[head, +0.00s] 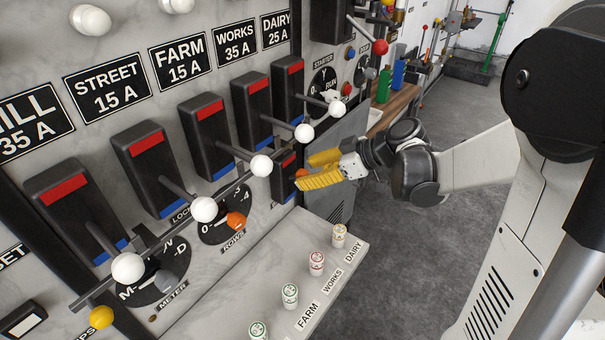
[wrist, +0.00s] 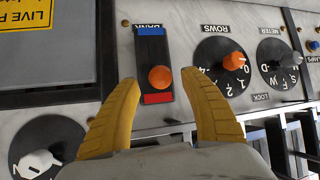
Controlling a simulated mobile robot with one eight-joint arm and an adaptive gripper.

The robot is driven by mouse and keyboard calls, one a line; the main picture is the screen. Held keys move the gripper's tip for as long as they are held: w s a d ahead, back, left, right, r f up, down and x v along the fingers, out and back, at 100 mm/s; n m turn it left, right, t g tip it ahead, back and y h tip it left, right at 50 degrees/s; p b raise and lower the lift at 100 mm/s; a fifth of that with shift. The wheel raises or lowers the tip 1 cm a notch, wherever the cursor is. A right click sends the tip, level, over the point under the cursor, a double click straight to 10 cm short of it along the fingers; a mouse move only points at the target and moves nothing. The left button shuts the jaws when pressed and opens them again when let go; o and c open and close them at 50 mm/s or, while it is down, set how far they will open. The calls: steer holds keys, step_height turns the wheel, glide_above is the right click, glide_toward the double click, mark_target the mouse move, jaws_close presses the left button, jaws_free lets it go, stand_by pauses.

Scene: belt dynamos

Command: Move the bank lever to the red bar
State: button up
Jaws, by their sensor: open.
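The bank lever's orange knob (wrist: 160,78) stands out from a narrow black plate (wrist: 151,55) with a blue bar (wrist: 151,31) and a red bar (wrist: 157,98). In the wrist view, the knob appears nearer the red bar, which is at the picture's lower end. In the head view, the red bar (head: 289,160) is at the top of the plate. There the knob (head: 301,173) is partly hidden by my yellow fingers. My gripper (wrist: 158,82) is open, with one finger on each side of the knob and a visible gap to both. It also shows in the head view (head: 316,172).
A row of black breakers with white-knobbed levers (head: 261,166) stands left of my gripper. The rows dial (head: 225,218) is beside the bank plate. A ledge with several labelled fuses (head: 317,263) lies below. A grey panel (head: 345,150) is behind my gripper.

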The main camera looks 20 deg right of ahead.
steer(key=v, duration=0.9)
steer(key=shift+s+d+r, duration=0.2)
steer(key=shift+s+r, duration=0.05)
steer(key=s+a+f+m+h+b, duration=0.2)
steer(key=s+a+f+m+h, duration=0.1)
steer(key=s, duration=0.4)
steer(key=s+a+f+m+h+b, duration=0.3)
steer(key=s+a+f+m+h, duration=0.1)
steer(key=s+m, duration=0.3)
steer(key=shift+s+f+m+h, duration=0.2)
steer(key=shift+f+m+h, duration=0.1)
steer(key=shift+f+h, duration=0.4)
steer(key=shift+o, duration=0.2)
stand_by(1.5)
